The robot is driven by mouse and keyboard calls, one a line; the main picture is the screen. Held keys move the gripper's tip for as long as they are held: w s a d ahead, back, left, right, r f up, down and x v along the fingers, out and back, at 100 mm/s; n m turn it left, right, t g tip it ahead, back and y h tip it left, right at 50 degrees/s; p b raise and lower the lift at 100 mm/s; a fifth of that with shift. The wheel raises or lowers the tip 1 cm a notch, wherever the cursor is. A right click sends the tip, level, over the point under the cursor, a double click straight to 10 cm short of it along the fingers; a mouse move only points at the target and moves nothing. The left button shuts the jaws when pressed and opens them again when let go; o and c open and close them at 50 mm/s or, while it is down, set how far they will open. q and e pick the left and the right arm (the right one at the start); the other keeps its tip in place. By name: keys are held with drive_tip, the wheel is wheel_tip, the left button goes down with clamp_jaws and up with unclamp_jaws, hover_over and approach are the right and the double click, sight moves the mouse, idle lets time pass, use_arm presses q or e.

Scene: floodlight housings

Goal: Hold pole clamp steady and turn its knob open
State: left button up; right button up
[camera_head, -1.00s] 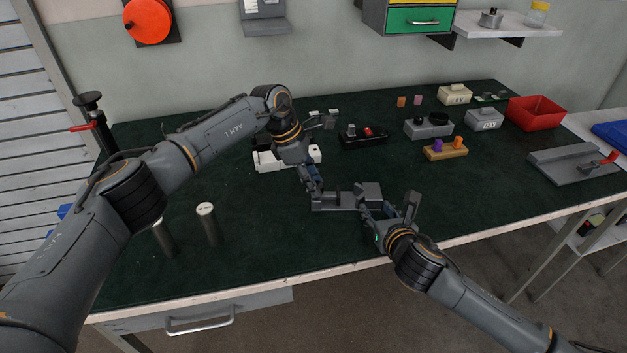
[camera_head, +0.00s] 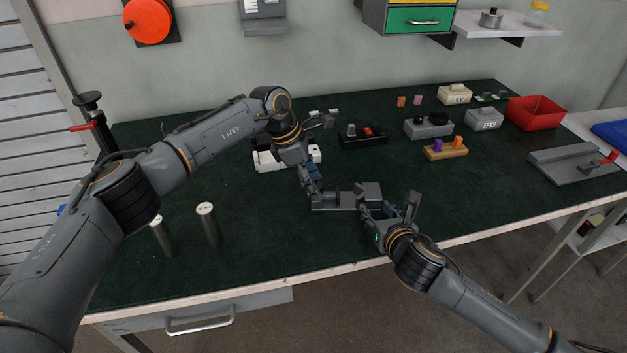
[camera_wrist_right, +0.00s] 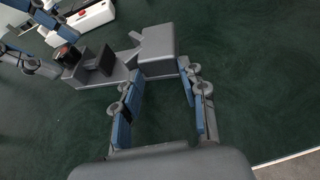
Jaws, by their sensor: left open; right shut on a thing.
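The grey pole clamp (camera_head: 345,199) lies on the green bench top near the front edge. In the right wrist view its body (camera_wrist_right: 157,46) has a broad block at one end and upright jaws at the other. A dark, coppery knob (camera_wrist_right: 68,56) shows at its far left end. My right gripper (camera_head: 388,202) is shut on the clamp's block end; its blue-padded fingers (camera_wrist_right: 163,82) reach it from the front right. My left gripper (camera_head: 312,188) is open at the clamp's left end, close to the knob. I cannot tell whether it touches. Its fingers hide the knob in the head view.
A white fixture (camera_head: 285,158) and a black box (camera_head: 364,136) stand behind the clamp. Two metal cylinders, one of them nearer (camera_head: 207,225), stand at the left. Several small boxes and a red bin (camera_head: 535,113) are at the back right. The bench's front middle is clear.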

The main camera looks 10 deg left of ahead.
use_arm(q)
drive_tip(key=shift+r, duration=0.1)
drive_tip(key=v, duration=1.1)
drive_tip(key=shift+r, duration=0.4)
drive_tip(key=shift+a, duration=0.1)
use_arm(e)
drive_tip(key=o, duration=1.3)
